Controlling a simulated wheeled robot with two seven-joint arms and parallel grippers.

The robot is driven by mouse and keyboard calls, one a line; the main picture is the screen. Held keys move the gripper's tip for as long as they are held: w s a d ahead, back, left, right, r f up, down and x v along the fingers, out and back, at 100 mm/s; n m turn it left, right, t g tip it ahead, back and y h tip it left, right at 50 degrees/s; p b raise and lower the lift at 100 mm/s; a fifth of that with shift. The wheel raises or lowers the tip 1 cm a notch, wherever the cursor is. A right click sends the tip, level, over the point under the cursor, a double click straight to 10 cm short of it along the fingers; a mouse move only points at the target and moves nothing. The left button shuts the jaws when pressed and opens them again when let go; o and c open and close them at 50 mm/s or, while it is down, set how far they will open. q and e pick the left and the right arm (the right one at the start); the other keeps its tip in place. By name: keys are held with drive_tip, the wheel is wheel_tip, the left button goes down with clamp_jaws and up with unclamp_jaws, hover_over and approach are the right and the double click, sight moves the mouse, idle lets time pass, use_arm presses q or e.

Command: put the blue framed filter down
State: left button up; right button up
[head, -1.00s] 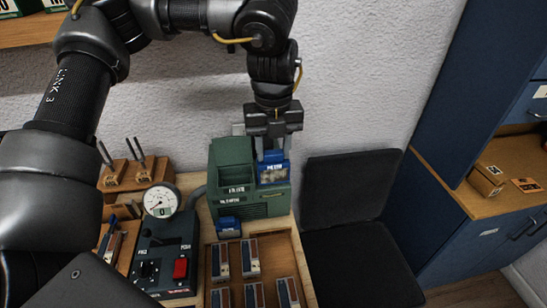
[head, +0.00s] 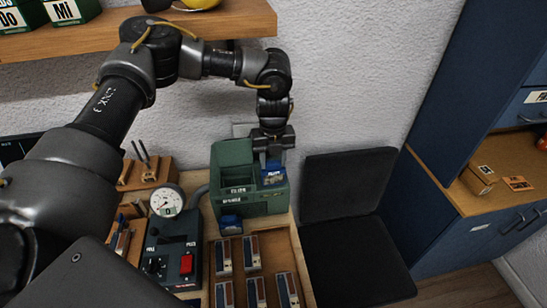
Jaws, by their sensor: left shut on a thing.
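The blue framed filter (head: 273,177) is a small blue block with a white label. It is at the right part of the green machine (head: 230,181), in the head view's middle. My left gripper (head: 272,162) comes down from above and is shut on the filter's top. The filter's lower part is at the machine's right-hand recess; I cannot tell whether it rests on anything. My right gripper is not in view.
Another blue labelled piece (head: 230,223) is at the machine's front. A wooden tray (head: 266,240) holds several small blocks. A control box (head: 170,250) with a red switch and a round gauge (head: 166,200) stand left. A black chair (head: 352,240) is right.

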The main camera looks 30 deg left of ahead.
use_arm(q)
drive_tip(key=shift+f, duration=0.15)
drive_tip(key=shift+f, duration=0.15)
drive_tip(key=o, duration=0.8)
wheel_tip(320, 180, up, 12)
drive_tip(key=b, duration=0.3)
drive_tip(key=shift+r, duration=0.2)
